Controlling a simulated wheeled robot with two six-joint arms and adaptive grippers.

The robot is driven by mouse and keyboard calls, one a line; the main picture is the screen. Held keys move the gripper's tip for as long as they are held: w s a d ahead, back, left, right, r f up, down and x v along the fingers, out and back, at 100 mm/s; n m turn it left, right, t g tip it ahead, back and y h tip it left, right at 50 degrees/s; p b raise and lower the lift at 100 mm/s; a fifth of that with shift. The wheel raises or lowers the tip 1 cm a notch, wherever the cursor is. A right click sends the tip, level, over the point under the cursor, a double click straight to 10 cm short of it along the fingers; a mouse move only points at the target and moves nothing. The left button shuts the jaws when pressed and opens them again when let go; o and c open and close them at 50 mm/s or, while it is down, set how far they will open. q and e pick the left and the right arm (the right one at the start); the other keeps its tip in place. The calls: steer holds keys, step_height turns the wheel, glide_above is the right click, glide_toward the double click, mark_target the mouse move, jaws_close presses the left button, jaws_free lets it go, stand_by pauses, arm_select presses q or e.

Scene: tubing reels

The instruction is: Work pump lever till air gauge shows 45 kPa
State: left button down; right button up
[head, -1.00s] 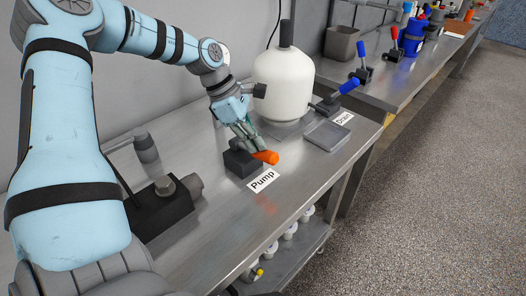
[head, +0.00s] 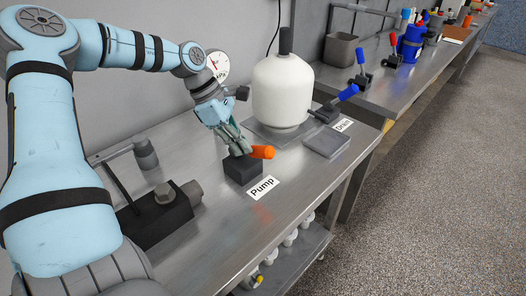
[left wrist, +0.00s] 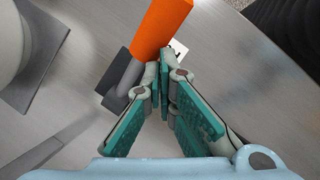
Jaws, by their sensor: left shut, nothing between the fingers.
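The pump lever has an orange grip (head: 263,152) on a dark base (head: 242,171), behind the "Pump" label (head: 263,188). The lever points right and slightly up. My left gripper (head: 241,150) is shut and empty, its fingertips close beside the lever. In the left wrist view the orange grip (left wrist: 161,28) lies just past the fingertips (left wrist: 163,72); I cannot tell if they touch. The round white air gauge (head: 217,65) is on the wall behind my arm, partly covered. Its red needle shows, but its value is too small to read. My right gripper is out of view.
A blue-handled lever (head: 346,94) by the "Drain" label (head: 342,125) and a grey plate (head: 326,144) are farther right. A black block with a bolt (head: 156,213) is at the left. The bench front is clear.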

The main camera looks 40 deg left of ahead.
arm_select(q)
steer(key=v, duration=1.1)
steer(key=shift+s, duration=0.1)
stand_by(0.5)
